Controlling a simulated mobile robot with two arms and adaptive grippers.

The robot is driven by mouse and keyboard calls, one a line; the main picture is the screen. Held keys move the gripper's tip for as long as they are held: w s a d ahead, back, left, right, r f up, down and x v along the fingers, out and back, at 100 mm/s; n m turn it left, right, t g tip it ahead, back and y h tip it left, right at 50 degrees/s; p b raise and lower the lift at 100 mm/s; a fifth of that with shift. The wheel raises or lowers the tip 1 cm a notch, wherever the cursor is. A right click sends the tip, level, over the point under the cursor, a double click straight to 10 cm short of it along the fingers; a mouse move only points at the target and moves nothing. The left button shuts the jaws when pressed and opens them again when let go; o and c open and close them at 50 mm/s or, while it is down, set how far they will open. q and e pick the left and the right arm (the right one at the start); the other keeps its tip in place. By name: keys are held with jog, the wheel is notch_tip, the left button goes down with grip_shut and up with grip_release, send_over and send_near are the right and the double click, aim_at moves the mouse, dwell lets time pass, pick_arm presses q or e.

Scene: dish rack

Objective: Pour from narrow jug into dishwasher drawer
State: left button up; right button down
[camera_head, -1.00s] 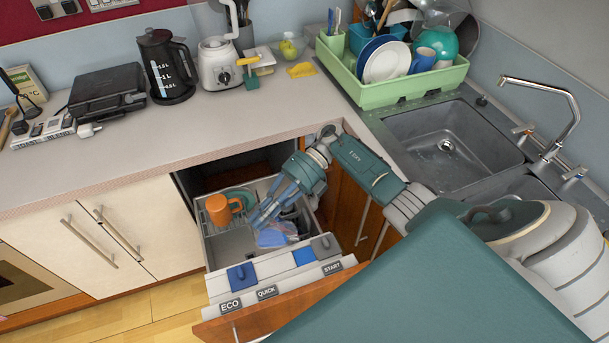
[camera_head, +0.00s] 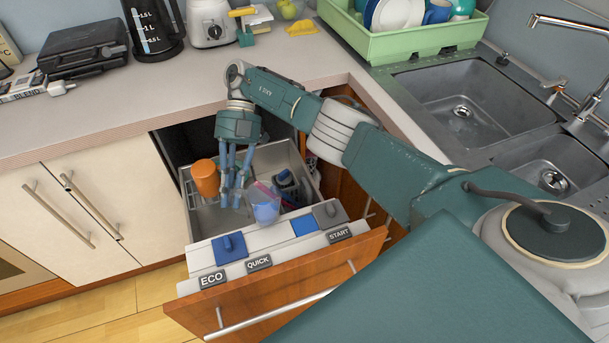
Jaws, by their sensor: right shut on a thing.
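The narrow jug appears to be the orange vessel (camera_head: 205,180), standing in the left part of the open dishwasher drawer (camera_head: 200,225). My right gripper (camera_head: 231,196) points down into the drawer just right of the orange jug. Its fingers are shut, apparently on the jug's handle, though they hide the handle and the exact contact. The jug looks nearly upright; I cannot see its contents. My left gripper is not in view.
A translucent blue vessel (camera_head: 265,206) stands close to the right of my fingers in the drawer. The counter (camera_head: 90,128) overhangs behind it. A green dish rack (camera_head: 410,42) and the sinks (camera_head: 455,100) lie to the right.

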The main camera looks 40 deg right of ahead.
jog(key=shift+s+r, duration=0.1)
jog(key=shift+r, duration=0.15)
jog(key=shift+r, duration=0.1)
jog(key=shift+r+p, duration=1.3)
jog(key=shift+r, duration=0.1)
